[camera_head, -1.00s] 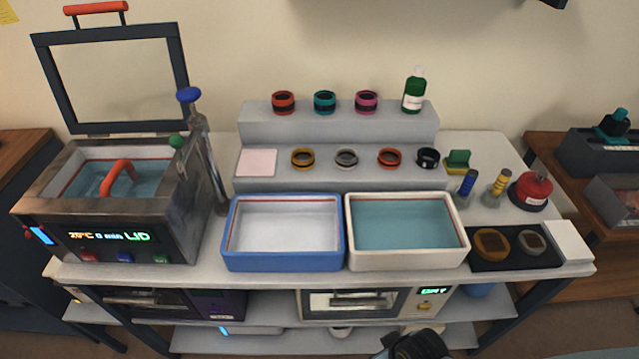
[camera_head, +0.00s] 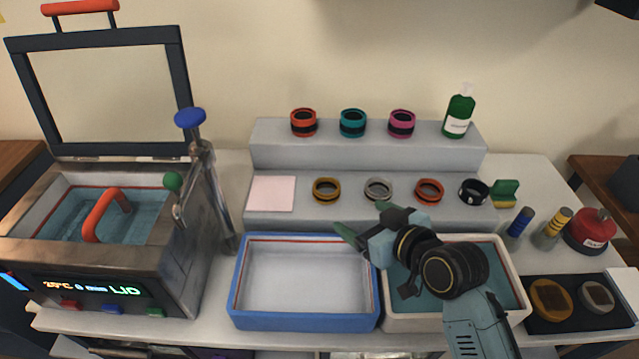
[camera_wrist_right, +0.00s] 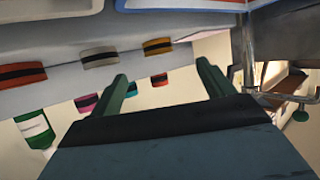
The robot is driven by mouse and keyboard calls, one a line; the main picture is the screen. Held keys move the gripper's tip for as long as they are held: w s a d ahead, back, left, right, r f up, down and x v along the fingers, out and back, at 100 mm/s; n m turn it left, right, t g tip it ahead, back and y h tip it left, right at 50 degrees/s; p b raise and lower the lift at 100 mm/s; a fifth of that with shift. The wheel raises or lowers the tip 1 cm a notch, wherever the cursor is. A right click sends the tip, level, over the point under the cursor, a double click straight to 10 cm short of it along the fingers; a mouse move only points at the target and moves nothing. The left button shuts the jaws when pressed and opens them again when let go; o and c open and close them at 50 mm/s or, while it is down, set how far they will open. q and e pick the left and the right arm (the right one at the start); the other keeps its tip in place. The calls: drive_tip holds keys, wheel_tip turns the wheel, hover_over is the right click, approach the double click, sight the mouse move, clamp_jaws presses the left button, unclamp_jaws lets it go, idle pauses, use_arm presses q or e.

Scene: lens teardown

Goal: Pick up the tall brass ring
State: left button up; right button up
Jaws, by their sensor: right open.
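The brass ring (camera_head: 326,190), gold with a dark band, stands on the lower grey step, between a pink pad and a silver ring (camera_head: 378,189). It also shows in the right wrist view (camera_wrist_right: 157,46), where the picture is upside down. My right gripper (camera_head: 366,223) is open and empty, with green fingers. It is above the gap between the blue and white trays, in front of the step and to the right of the brass ring, not touching it. The wrist view shows the open fingers (camera_wrist_right: 163,70) pointing toward the rings. My left gripper is not in view.
A red ring (camera_head: 429,190) and black ring (camera_head: 473,190) share the lower step. Several rings and a green bottle (camera_head: 459,117) stand on the upper step. The blue tray (camera_head: 305,322) and white tray (camera_head: 512,262) lie in front. A bath with an open lid stands left.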

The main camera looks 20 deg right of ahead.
drive_tip(key=w, duration=0.3)
drive_tip(key=b, duration=0.1)
approach(321, 183)
drive_tip(key=shift+w+a+f+t, duration=0.3)
drive_tip(key=shift+w+f, duration=0.2)
drive_tip(key=shift+f, duration=0.05)
drive_tip(key=shift+w+f, duration=0.1)
drive_tip(key=shift+w, duration=0.2)
drive_tip(key=shift+w+a, duration=0.1)
drive_tip(key=shift+w, duration=0.05)
drive_tip(key=b+x, duration=0.1)
drive_tip(key=x, duration=0.3)
drive_tip(key=shift+w+a+f, duration=0.1)
drive_tip(key=shift+w+f, duration=0.05)
drive_tip(key=shift+w, duration=0.3)
drive_tip(key=shift+f, duration=0.1)
drive_tip(key=c, duration=0.9)
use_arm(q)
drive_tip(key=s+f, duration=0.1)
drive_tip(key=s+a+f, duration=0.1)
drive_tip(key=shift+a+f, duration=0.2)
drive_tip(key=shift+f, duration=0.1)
use_arm(e)
drive_tip(key=shift+c, duration=1.1)
